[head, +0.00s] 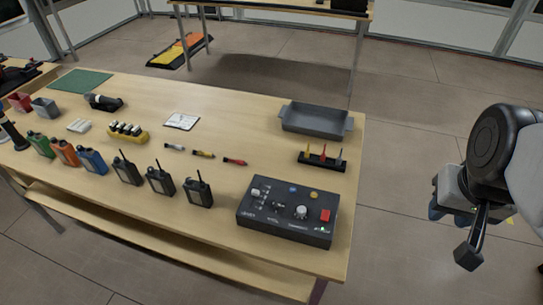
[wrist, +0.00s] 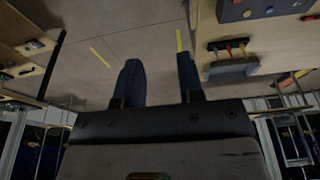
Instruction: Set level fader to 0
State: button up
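The dark control box (head: 287,213) lies at the right front corner of the wooden table. Its top carries a pale knob (head: 301,212), a red button (head: 325,215), a blue and an orange button, and small light controls at the left. The level fader is too small to single out, so its setting cannot be read. My gripper (head: 452,214) hangs off the table's right side, well apart from the box. In the wrist view the two dark fingers (wrist: 160,78) stand apart with nothing between them. Part of the box (wrist: 243,10) shows at the top right there.
A grey tray (head: 316,119) and a dark rack with colored tools (head: 321,160) stand behind the box. Several radios (head: 160,181) stand to its left. Small markers (head: 204,154) lie mid-table. The floor between my gripper and the table (head: 345,180) is clear.

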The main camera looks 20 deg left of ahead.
jog(key=shift+o, duration=1)
jog(key=shift+w+a, duration=0.25)
jog(key=shift+w, duration=0.1)
jog(key=w+a+f, duration=0.2)
jog(key=w+a, duration=0.5)
jog(key=g, duration=0.3)
send_over(255, 192)
notch_tip(255, 192, down, 15)
jog(key=shift+w+d+f, duration=0.1)
jog(key=shift+w+f, duration=0.05)
jog(key=shift+f, duration=0.1)
jog(key=shift+f, duration=0.15)
jog(key=shift+f, duration=3.75)
